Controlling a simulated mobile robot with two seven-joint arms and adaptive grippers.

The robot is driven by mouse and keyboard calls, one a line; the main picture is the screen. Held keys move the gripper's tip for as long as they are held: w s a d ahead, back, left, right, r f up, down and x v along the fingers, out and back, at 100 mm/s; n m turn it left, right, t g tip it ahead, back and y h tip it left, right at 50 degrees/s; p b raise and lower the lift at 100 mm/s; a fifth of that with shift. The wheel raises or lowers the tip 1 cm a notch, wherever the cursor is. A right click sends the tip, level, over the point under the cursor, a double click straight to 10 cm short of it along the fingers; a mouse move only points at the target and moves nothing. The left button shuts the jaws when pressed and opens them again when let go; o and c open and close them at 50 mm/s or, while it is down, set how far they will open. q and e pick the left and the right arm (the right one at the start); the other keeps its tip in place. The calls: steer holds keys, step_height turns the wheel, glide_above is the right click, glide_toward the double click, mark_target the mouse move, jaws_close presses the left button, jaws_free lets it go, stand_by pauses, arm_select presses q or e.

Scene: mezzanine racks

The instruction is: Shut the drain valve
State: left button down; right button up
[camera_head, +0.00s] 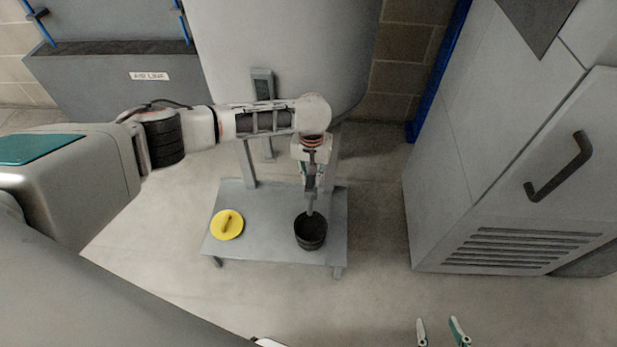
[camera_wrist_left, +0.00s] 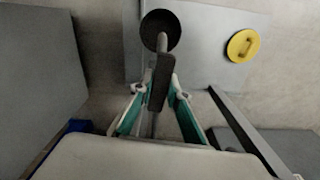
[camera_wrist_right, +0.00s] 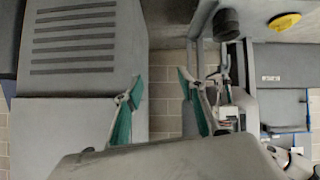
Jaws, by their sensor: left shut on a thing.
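The drain valve's dark lever (camera_wrist_left: 159,82) lies between the fingers of my left gripper (camera_wrist_left: 159,86), in the left wrist view. That gripper is shut on the lever. The grey drain spout (camera_wrist_left: 162,42) points toward a black bucket (camera_wrist_left: 160,18). In the head view my left gripper (camera_head: 312,172) hangs below the big grey tank (camera_head: 285,50), above the bucket (camera_head: 310,231); the arm hides most of the valve there. My right gripper (camera_head: 440,333) is at the bottom edge of the head view. It is open and empty in the right wrist view (camera_wrist_right: 160,82).
The bucket and a yellow lid (camera_head: 227,225) are on a low grey stand (camera_head: 265,205). A grey cabinet (camera_head: 500,140) with a black handle (camera_head: 559,166) stands at right. A grey "AIR LINE" unit (camera_head: 110,92) is at back left. The floor between stand and cabinet is clear.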

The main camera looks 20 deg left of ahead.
arm_select(q)
steer(key=shift+d+r+m+p, duration=0.1)
steer(key=shift+r+m+p, duration=0.3)
steer(key=shift+p, duration=0.3)
arm_select(e)
steer(key=shift+w+d+r, duration=0.15)
steer(key=shift+r, duration=0.4)
arm_select(q)
steer(key=shift+s+f+m+p, duration=0.1)
steer(key=shift+f+m+p, duration=0.1)
steer(key=shift+m+p, duration=0.55)
steer(key=shift+s+f+m+p, duration=0.1)
steer(key=shift+f+m+p, duration=0.15)
steer(key=shift+m+p, duration=0.6)
steer(key=m, duration=0.3)
steer(key=shift+f, duration=0.15)
steer(key=m, duration=0.9)
arm_select(e)
steer(key=shift+s+d+f+h, duration=0.3)
steer(key=shift+s+d+f, duration=0.15)
steer(key=shift+s, duration=0.3)
arm_select(q)
steer(key=shift+m, duration=0.4)
